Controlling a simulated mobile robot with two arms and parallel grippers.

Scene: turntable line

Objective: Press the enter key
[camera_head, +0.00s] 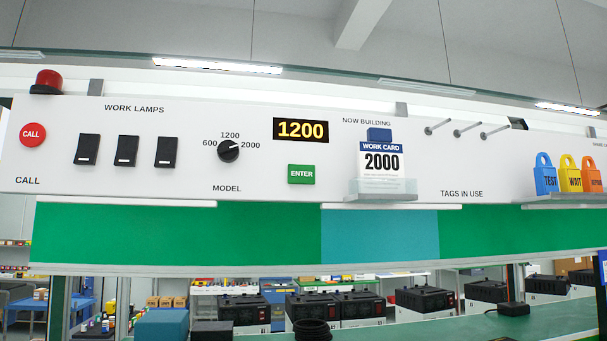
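The green ENTER key (301,174) sits on the white overhead panel (420,185), below a dark display (300,130) reading 1200 in yellow. To its left is a black MODEL knob (228,151) with marks 600, 1200 and 2000; its pointer seems turned right, toward 2000. To the right, a work card (381,163) reading 2000 stands in a clear holder under NOW BUILDING. Nothing covers the key. Neither of my grippers shows in the head view.
At left are a red CALL button (32,134), a red beacon (48,80) and three black lamp switches (126,151). Bare hooks (468,131) and blue, yellow and orange tags (570,177) are at right. Black machines stand below, beyond a green surface (545,320).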

